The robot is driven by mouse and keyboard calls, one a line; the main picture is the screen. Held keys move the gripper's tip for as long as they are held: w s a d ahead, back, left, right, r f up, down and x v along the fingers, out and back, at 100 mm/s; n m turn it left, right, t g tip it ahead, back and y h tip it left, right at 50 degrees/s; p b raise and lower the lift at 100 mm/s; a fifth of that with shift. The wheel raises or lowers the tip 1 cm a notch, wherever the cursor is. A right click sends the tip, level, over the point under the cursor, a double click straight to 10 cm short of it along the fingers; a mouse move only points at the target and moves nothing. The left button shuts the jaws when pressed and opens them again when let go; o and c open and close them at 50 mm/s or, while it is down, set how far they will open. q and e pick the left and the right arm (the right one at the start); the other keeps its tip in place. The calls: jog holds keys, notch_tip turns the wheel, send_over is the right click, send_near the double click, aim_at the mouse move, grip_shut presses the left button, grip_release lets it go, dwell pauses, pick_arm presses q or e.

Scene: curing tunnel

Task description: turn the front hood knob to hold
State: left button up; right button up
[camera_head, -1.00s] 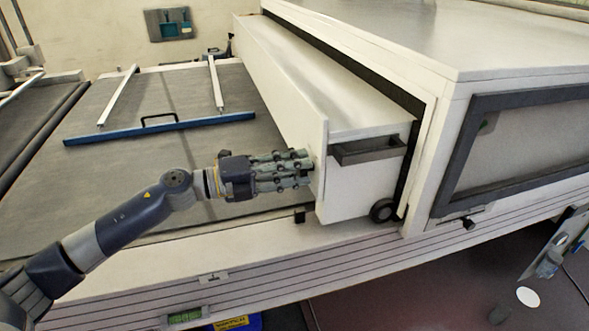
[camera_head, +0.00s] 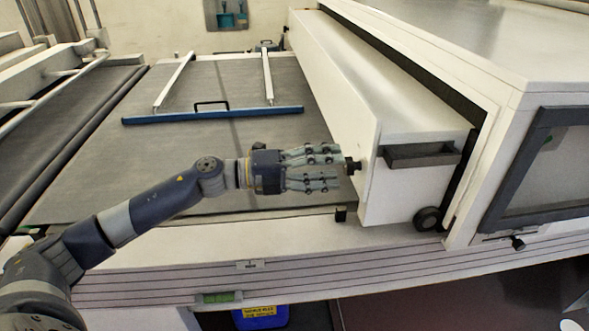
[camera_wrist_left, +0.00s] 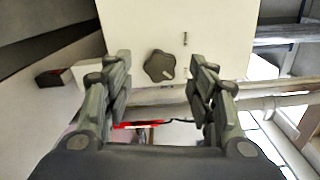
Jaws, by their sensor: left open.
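A dark lobed knob (camera_wrist_left: 159,66) with a short light mark on its face sits on a white panel in the left wrist view. The mark points to the lower right. In the head view the knob (camera_head: 353,167) sticks out from the left face of the white hood (camera_head: 345,115). My left gripper (camera_head: 338,168) is open and empty, its fingertips just left of the knob. In the left wrist view, my left gripper's fingers (camera_wrist_left: 161,80) stand on either side of the knob with gaps. I cannot tell any lettering around it. My right gripper is not in view.
A dark handle (camera_head: 420,155) and a black round wheel (camera_head: 428,219) are on the hood's near end. A grey belt (camera_head: 200,160) runs below my left arm, with a blue bar (camera_head: 213,115) across it. A framed window (camera_head: 545,165) is at the right.

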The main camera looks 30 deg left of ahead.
pick_arm(q)
jog(key=v, duration=0.8)
jog(key=shift+s+a, duration=0.25)
jog(key=shift+s, duration=0.05)
dwell(0.3)
